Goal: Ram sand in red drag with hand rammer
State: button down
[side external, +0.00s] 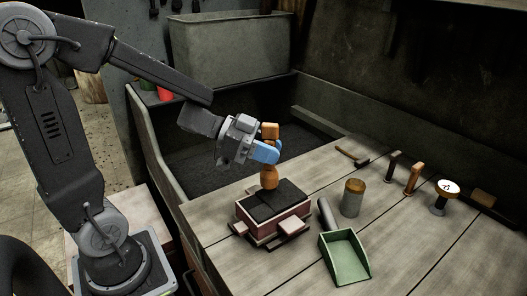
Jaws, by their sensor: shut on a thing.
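The red drag (245,224) stands on a board on the wooden bench. Its top shows dark sand (284,194) up to about the rim. My gripper (267,152) is over the drag, its blue fingers shut on the orange hand rammer (269,180). The rammer is upright, with its knob above the fingers and its lower end at the sand. I cannot tell whether it touches the sand or sits just above it.
A green scoop (345,258) lies right of the drag. A wood-topped cylinder (352,198), two small handled tools (413,178) and a dial gauge (446,193) stand farther right. The bench's front right is clear.

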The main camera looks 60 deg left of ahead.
aim_at(269, 168)
jog(key=shift+f, duration=0.1)
jog(key=shift+f, duration=1.45)
jog(key=shift+r, duration=1.5)
jog(key=shift+w, duration=0.1)
jog(key=w, duration=0.3)
jog(key=shift+w, duration=0.35)
